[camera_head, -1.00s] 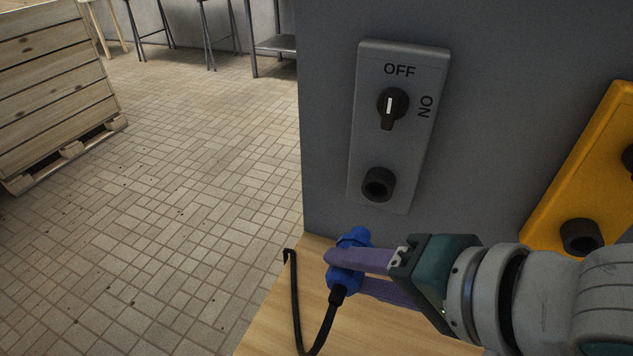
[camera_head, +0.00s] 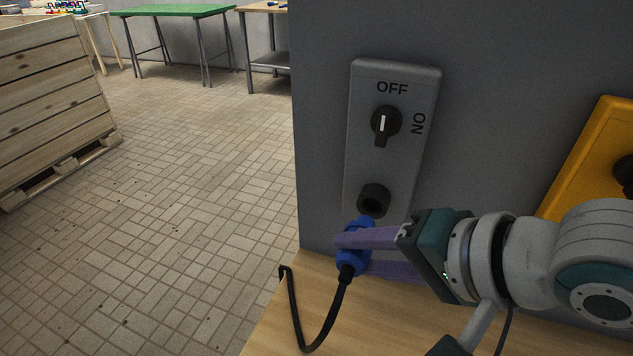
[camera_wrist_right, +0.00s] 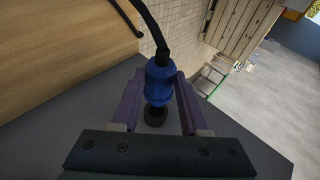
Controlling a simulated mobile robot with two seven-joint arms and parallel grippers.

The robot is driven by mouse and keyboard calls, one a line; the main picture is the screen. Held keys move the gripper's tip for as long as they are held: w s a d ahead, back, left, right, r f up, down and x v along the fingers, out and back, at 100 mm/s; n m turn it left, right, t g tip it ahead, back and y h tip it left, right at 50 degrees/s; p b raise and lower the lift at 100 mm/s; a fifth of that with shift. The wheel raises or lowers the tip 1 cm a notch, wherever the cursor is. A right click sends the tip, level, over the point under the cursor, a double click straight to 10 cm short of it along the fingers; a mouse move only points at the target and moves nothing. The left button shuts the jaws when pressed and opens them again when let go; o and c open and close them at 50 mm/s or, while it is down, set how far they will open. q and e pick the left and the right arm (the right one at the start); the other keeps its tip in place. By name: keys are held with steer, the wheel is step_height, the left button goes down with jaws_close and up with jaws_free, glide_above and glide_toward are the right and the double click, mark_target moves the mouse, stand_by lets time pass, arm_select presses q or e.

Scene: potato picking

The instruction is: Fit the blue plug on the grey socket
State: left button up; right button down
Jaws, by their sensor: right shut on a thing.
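The blue plug (camera_head: 352,262) is held between the purple fingers of my right gripper (camera_head: 366,254), above the wooden table. Its front end points up at the black round opening of the grey socket (camera_head: 374,200), just below it; I cannot tell whether they touch. A black cable hangs from the plug's lower end. In the right wrist view the plug (camera_wrist_right: 158,82) sits between both fingers, with the dark socket ring (camera_wrist_right: 155,115) right beyond its end. The grey socket panel has a rotary switch (camera_head: 385,125) with OFF and ON marks. My left gripper is not in view.
A yellow panel (camera_head: 590,150) is on the grey wall at the right. The wooden table (camera_head: 290,325) lies below the plug, with the cable looping over its left edge. A wooden crate (camera_head: 50,105) and a green table (camera_head: 172,10) stand farther off across open tiled floor.

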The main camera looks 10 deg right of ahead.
mark_target(372, 224)
steer(key=shift+w+d, duration=0.45)
steer(key=shift+w, duration=0.25)
stand_by(0.5)
steer(key=shift+r+p, duration=0.1)
steer(key=shift+p, duration=0.7)
stand_by(0.7)
steer(key=shift+w+d, duration=0.1)
stand_by(0.4)
steer(key=shift+w+d, duration=0.2)
steer(key=shift+w, duration=0.1)
steer(key=shift+w+d+b, duration=0.65)
steer(key=shift+w+b, duration=0.15)
steer(key=shift+w, duration=0.15)
